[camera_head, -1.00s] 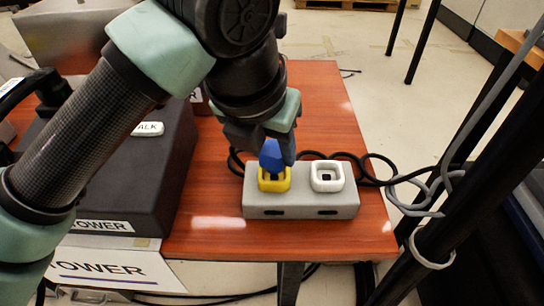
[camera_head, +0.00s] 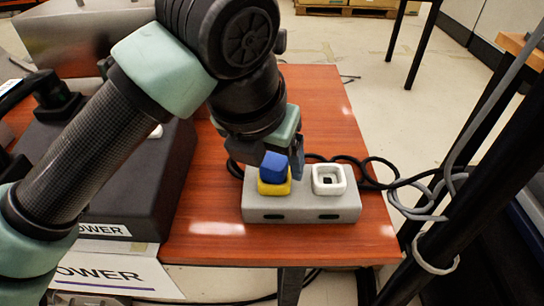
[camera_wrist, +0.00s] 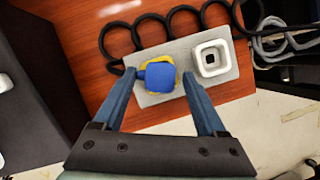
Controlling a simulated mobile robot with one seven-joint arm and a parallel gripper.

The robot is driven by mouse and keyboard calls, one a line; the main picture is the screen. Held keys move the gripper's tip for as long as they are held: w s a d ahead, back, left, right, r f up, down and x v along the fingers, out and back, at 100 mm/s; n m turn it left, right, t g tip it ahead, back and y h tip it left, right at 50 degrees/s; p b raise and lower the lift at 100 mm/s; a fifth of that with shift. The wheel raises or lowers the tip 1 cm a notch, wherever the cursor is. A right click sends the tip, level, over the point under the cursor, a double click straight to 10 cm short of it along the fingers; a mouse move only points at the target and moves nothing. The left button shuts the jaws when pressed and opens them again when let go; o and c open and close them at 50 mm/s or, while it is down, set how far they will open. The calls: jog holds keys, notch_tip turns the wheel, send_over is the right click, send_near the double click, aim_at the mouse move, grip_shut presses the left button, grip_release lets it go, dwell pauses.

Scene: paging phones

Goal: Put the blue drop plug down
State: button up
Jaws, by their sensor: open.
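The blue drop plug (camera_head: 273,166) sits in the yellow-rimmed socket (camera_head: 274,188) on the left of the grey block; it covers most of that socket in the wrist view (camera_wrist: 160,76). The white-rimmed socket (camera_head: 328,180) on the right is empty, with a dark square hole. My gripper (camera_head: 282,166) is open, with its fingers apart on either side of the plug. How deep the plug sits is hidden.
The grey block (camera_head: 300,208) stands on a red-brown wooden table (camera_head: 205,222). A coiled black cable (camera_head: 375,170) runs behind it. A large black box labelled POWER (camera_head: 150,190) is at the left. A black post (camera_head: 460,180) rises at the right.

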jog(key=shift+r+p, duration=0.5)
jog(key=p+v, duration=0.3)
jog(key=v, duration=0.8)
jog(key=shift+s+r, duration=0.2)
jog(key=shift+r, duration=0.1)
